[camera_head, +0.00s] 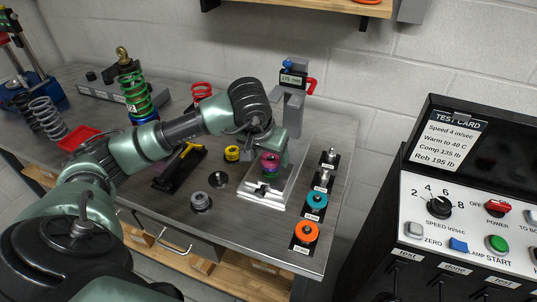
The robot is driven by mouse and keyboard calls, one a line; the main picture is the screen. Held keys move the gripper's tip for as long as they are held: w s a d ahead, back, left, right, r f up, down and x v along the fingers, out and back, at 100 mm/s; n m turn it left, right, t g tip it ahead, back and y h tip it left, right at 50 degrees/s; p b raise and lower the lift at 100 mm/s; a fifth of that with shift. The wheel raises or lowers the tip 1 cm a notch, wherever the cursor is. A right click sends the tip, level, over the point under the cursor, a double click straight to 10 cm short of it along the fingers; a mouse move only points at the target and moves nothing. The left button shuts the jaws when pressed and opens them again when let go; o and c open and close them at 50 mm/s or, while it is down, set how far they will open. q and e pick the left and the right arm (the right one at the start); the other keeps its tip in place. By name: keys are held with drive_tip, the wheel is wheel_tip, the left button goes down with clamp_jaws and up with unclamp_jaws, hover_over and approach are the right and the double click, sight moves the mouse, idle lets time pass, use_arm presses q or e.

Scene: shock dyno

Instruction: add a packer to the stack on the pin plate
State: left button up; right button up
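My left arm arches in from the left, and its gripper (268,146) points down over the silver gauge stand at the back of the bench. A small magenta piece (270,160) shows right under the gripper, above the stand's plate (262,202). The fingers are small and partly hidden, so I cannot tell whether they grip it. I cannot tell for certain which is the pin plate. My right gripper is out of view.
A teal ring (316,201) and an orange ring (306,232) sit on black labelled plates near the bench's right edge. A yellow-handled tool (186,156), springs and a red tray (80,139) are left. A control console (470,200) stands right.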

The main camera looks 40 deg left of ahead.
use_arm(q)
drive_tip(key=b+v, duration=0.1)
drive_tip(key=v, duration=0.6)
drive_tip(key=shift+r, duration=0.4)
drive_tip(key=shift+s, duration=0.1)
